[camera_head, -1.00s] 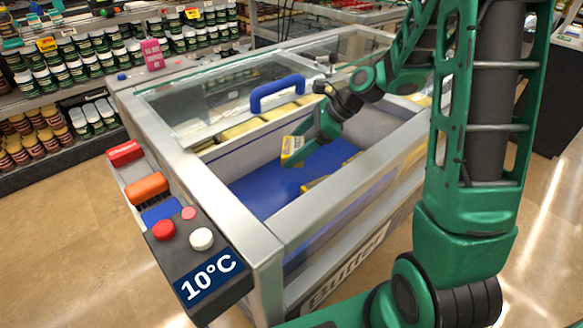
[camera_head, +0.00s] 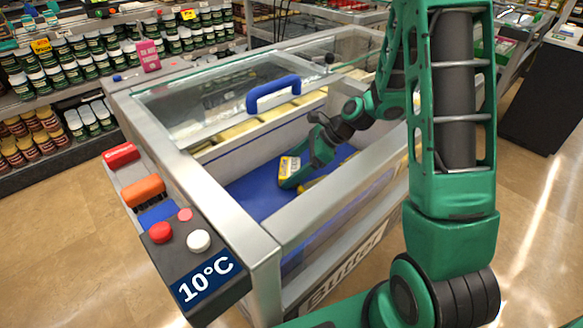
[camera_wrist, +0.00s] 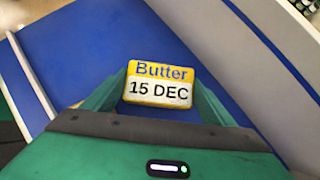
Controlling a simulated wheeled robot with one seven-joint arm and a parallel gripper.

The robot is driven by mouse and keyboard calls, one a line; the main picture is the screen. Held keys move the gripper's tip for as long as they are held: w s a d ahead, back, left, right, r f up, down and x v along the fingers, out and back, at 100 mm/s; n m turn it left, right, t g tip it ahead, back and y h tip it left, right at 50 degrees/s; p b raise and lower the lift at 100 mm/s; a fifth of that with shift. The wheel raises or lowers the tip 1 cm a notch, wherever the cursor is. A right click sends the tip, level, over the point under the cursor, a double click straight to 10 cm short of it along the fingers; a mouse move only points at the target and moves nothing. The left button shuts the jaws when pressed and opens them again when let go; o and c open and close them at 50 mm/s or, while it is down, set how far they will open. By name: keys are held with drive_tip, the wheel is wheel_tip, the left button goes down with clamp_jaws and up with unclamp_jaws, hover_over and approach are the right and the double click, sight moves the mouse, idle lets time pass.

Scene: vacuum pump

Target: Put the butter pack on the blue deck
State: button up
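The butter pack (camera_head: 289,167) is yellow and white; in the wrist view the pack (camera_wrist: 158,84) reads "Butter" and "15 DEC". My green gripper (camera_head: 297,178) is shut on it, with a finger at each side of the pack in the wrist view (camera_wrist: 158,96). The blue deck (camera_head: 256,193) is the flat floor inside the open part of the freezer. The pack is low over the deck; I cannot tell whether it touches.
The grey freezer rim (camera_head: 290,225) and its glass front surround the deck. A glass lid with a blue handle (camera_head: 273,92) lies behind. Another yellow pack (camera_head: 307,186) lies near the front wall, partly hidden. A control panel (camera_head: 190,245) is at the left.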

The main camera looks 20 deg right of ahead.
drive_tip(key=shift+o, duration=0.8)
drive_tip(key=shift+d+r, duration=0.1)
drive_tip(key=shift+r, duration=0.05)
drive_tip(key=v, duration=1.1)
drive_tip(key=shift+s+d+r, duration=0.2)
drive_tip(key=shift+d+r, duration=0.05)
drive_tip(key=shift+r, duration=0.05)
